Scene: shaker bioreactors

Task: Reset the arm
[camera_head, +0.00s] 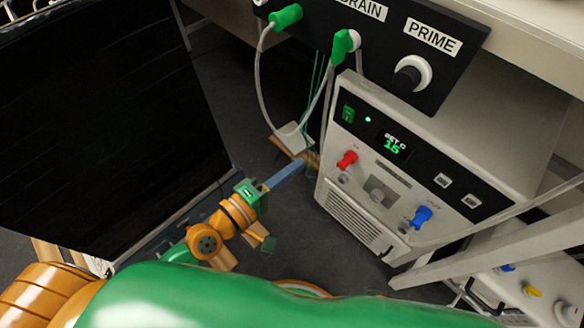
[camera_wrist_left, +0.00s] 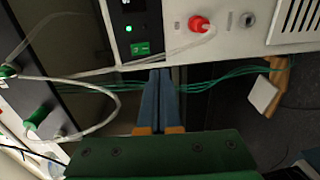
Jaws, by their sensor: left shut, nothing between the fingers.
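My left gripper (camera_head: 300,164) has long blue fingers on a green and orange wrist, left of the white box unit in the head view. In the left wrist view its two blue fingers (camera_wrist_left: 160,72) lie side by side, shut and empty. They point toward the unit's front edge, and thin green cables pass close by them. Whether they touch the cables I cannot tell. My right gripper is not in view.
The white unit (camera_head: 352,212) has a display, a red knob (camera_head: 347,160) and a blue knob (camera_head: 422,216). Above it is a black panel (camera_head: 458,22) with green connectors and looping tubes. A large dark panel (camera_head: 110,120) stands at left. Dark floor shows between.

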